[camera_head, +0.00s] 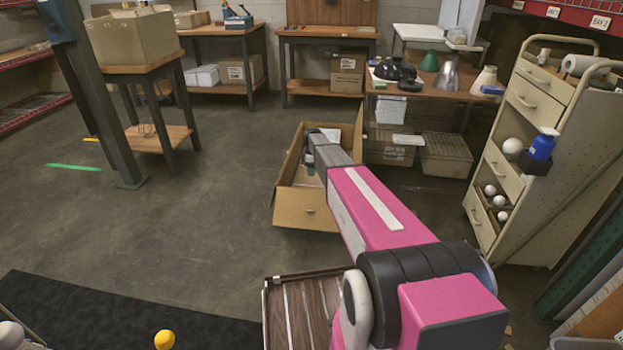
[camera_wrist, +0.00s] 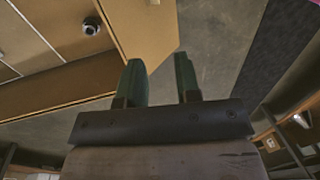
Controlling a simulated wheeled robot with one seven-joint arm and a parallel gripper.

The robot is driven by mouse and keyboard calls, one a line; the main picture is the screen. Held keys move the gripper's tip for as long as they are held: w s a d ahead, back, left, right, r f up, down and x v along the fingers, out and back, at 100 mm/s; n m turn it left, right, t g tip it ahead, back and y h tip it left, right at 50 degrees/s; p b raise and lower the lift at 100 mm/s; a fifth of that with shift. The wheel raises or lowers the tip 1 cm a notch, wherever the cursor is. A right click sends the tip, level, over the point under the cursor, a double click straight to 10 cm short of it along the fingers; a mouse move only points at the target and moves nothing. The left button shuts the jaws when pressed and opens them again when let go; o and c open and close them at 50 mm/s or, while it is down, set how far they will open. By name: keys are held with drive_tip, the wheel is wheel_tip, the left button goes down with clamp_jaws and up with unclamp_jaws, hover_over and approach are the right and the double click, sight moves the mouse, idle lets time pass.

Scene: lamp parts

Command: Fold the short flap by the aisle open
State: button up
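An open cardboard box (camera_head: 306,212) stands on the floor in the middle of the head view, with a small dark mark on its near face. Its left side panel (camera_head: 286,165) slants along the box. My arm reaches over the box and hides part of it; the gripper (camera_wrist: 160,68) shows clearly only in the wrist view. A tan cardboard flap (camera_wrist: 148,35) lies just beyond the fingertips. I cannot tell whether they touch it.
A workbench (camera_head: 425,92) with lamp shades stands behind the box. A beige drawer cart (camera_head: 545,150) with white bulbs is at the right. A slatted wooden piece (camera_head: 300,310) lies in front near my arm.

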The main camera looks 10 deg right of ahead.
drive_tip(key=shift+r, duration=0.2)
drive_tip(key=s+r+m+t, duration=0.1)
drive_tip(key=s+r+m, duration=0.3)
drive_tip(key=s, duration=0.9)
drive_tip(key=s+r+m, duration=0.2)
drive_tip(key=s+m, duration=0.4)
drive_tip(key=s, duration=0.7)
drive_tip(key=s+r+m+t, duration=0.1)
drive_tip(key=s+r+m, duration=0.3)
drive_tip(key=s, duration=1)
drive_tip(key=n+t+h, duration=0.3)
drive_tip(key=n+t, duration=0.6)
drive_tip(key=n, duration=0.5)
approach(311, 211)
drive_tip(key=x, duration=1)
drive_tip(key=shift+a+f, duration=0.1)
drive_tip(key=shift+f, duration=0.1)
